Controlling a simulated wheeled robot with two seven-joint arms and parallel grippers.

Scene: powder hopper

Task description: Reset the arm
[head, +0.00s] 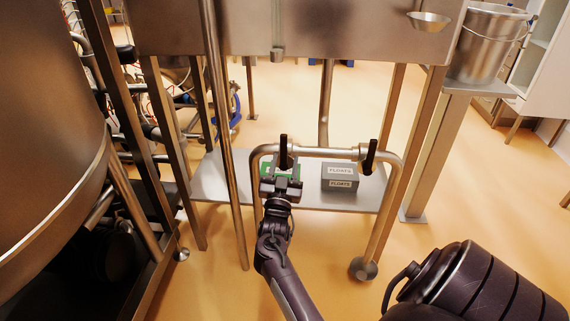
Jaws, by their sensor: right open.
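My right gripper (282,181) is in the middle of the view, at the end of my dark arm, which comes up from the bottom. It is open. It is close to the bent metal rail (320,152) and overlaps a green box (294,171) with a white label, partly hidden behind it. I cannot tell whether they touch. My left gripper is out of view.
A grey box marked FLOATS (340,180) sits on the low metal shelf (222,180). Dark upright pieces stand on the rail. A large steel vessel (45,130) fills the left, and a metal bucket (488,45) stands upper right.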

